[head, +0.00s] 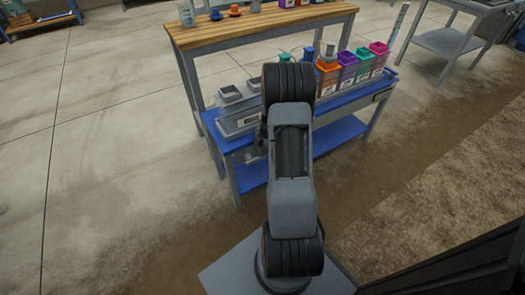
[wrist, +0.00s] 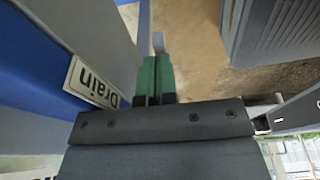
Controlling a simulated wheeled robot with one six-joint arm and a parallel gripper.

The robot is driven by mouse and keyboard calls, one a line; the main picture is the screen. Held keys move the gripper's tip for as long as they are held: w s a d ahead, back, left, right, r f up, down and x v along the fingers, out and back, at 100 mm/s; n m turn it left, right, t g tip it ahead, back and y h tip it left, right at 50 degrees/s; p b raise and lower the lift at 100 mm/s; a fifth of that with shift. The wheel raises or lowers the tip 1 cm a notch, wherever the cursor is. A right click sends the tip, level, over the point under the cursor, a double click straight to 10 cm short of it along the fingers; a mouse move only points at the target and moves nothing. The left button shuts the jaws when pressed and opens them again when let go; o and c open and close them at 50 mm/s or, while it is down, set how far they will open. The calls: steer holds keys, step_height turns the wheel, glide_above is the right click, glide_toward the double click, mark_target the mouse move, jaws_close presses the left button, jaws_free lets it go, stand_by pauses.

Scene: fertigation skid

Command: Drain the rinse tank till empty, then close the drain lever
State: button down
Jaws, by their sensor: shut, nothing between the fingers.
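In the wrist view my gripper (wrist: 154,72) has its green fingertips together, with nothing held between them. A white "Drain" label (wrist: 93,82) on a blue and grey surface is to the left of the fingers. A small grey upright piece (wrist: 158,42) shows just past the fingertips; I cannot tell whether it is the drain lever or whether the fingers touch it. In the head view my arm covers the middle of the blue bench (head: 252,172) and most of my gripper. Grey containers (head: 238,118) stand at the bench's left end; I cannot tell which is the rinse tank, nor its water level.
Orange (head: 327,78), purple (head: 346,72), green (head: 363,66) and pink (head: 379,55) containers stand on the bench's right side. A wooden shelf (head: 255,27) with cups is above and behind. A grey table (head: 447,42) is at back right. The concrete floor at left is clear.

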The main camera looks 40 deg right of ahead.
steer(key=p+v, duration=0.1)
steer(key=v, duration=0.1)
steer(key=a+p+v, duration=0.1)
steer(key=p+v, duration=0.1)
steer(key=shift+d+r, duration=0.15)
steer(key=shift+r, duration=0.3)
steer(key=d+p+v, duration=0.1)
steer(key=p+v, duration=0.1)
steer(key=v, duration=0.7)
steer(key=shift+d+f, duration=0.15)
steer(key=shift+d, duration=0.15)
steer(key=c, duration=1.8)
jaws_free()
